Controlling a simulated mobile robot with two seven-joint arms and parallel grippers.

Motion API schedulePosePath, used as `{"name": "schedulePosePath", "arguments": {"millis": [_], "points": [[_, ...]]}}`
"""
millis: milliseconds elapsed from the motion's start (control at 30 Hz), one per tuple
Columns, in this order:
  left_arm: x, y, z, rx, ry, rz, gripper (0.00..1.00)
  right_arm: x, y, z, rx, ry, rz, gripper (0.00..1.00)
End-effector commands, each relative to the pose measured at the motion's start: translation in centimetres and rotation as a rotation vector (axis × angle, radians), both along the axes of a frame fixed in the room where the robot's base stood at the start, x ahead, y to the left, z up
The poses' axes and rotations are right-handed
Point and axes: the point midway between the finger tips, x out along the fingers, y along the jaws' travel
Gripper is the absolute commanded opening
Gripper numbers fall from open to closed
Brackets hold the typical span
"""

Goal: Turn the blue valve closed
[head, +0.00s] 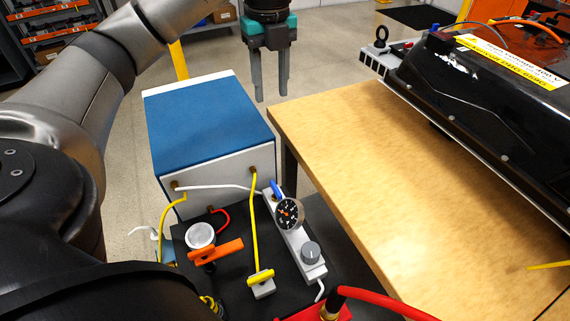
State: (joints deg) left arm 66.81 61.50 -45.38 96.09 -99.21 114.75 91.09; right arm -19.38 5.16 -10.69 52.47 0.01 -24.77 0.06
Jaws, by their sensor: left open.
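The blue valve (276,189) is a small blue handle at the far end of a light grey manifold block. A round dial gauge (289,213) sits just in front of it and partly crowds it. My left gripper (271,97) hangs with its fingers pointing down, beyond the valve in the picture and well apart from it. Its two grey fingers are parted with nothing between them. My right gripper does not show.
A blue-topped box (207,118) stands left of the wooden table (370,150). A black battery pack (490,90) lies on the table. An orange handle (215,251), a yellow handle (261,277), a grey knob (311,252) and several hoses crowd the area around the manifold.

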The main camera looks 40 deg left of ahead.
Motion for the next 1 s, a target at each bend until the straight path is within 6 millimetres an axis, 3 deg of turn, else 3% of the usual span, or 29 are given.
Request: {"name": "schedulePosePath", "arguments": {"millis": [33, 100, 500, 700, 1000], "points": [[0.0, 0.1, -2.1, 0.002, -0.001, 0.001, 0.45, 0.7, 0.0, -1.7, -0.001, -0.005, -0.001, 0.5], [-0.1, 0.0, -3.7, 0.002, -0.001, 0.001, 0.45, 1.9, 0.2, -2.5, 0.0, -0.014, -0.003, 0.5], [-0.1, -0.1, -12.0, -0.001, -0.002, -0.003, 0.45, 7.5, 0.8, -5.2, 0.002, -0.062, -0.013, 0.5], [-0.1, -0.1, -14.2, -0.002, -0.001, -0.003, 0.45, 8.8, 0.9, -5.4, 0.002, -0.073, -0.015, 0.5], [-0.1, -0.1, -15.0, -0.001, 0.0, -0.004, 0.45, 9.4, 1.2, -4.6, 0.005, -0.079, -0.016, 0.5]]}}
